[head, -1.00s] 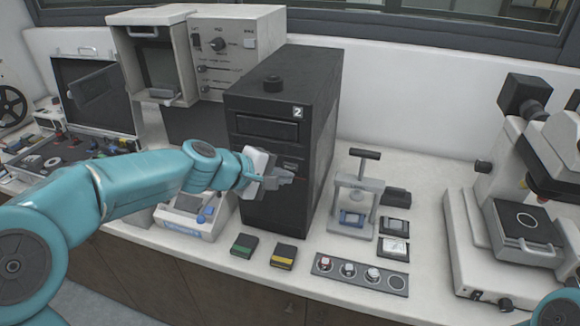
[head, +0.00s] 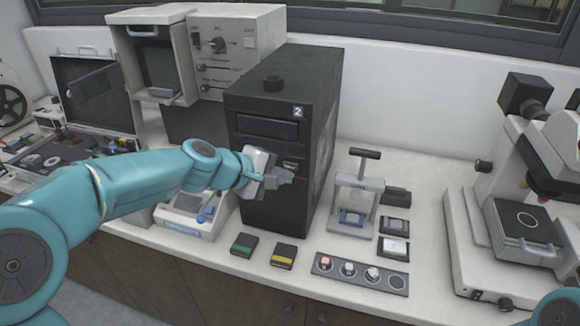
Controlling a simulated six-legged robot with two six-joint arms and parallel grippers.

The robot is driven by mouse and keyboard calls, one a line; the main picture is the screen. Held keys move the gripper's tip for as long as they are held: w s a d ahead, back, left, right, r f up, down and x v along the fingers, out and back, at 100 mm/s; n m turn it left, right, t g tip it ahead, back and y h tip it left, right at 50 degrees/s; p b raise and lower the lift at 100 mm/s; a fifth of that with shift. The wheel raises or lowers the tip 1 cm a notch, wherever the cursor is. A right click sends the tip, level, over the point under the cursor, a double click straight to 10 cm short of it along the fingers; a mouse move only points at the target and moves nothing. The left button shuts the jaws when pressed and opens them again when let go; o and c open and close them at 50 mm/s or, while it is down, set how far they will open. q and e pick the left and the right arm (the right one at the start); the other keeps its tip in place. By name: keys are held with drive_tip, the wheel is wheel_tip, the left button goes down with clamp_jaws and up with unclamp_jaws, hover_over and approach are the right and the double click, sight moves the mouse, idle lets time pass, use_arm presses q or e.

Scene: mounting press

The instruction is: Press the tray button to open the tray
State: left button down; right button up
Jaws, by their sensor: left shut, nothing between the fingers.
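A black tower case (head: 324,110) marked "2" stands upright on the white counter. A closed tray slot (head: 267,127) runs across the upper part of its front. My left gripper (head: 287,178) is shut and empty, with its fingertips close in front of the case's front face, below the slot. A small light mark (head: 290,165) shows on the face just above the fingertips. I cannot tell whether the fingertips touch the face. The tray button itself cannot be made out; the gripper hides part of the front. Only a bit of my right arm shows at the lower right corner.
Green-marked (head: 243,245) and yellow-marked (head: 284,256) small black boxes lie in front of the case. A small press (head: 356,195) and a strip with round pieces (head: 360,274) stand to the right. A microscope (head: 515,200) is at far right. A cream instrument (head: 235,45) stands behind left.

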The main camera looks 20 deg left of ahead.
use_arm(q)
drive_tip(key=shift+w, duration=0.2)
idle(0.6)
drive_tip(key=shift+w, duration=0.25)
drive_tip(key=shift+w, duration=0.35)
idle(0.6)
drive_tip(key=shift+s, duration=0.8)
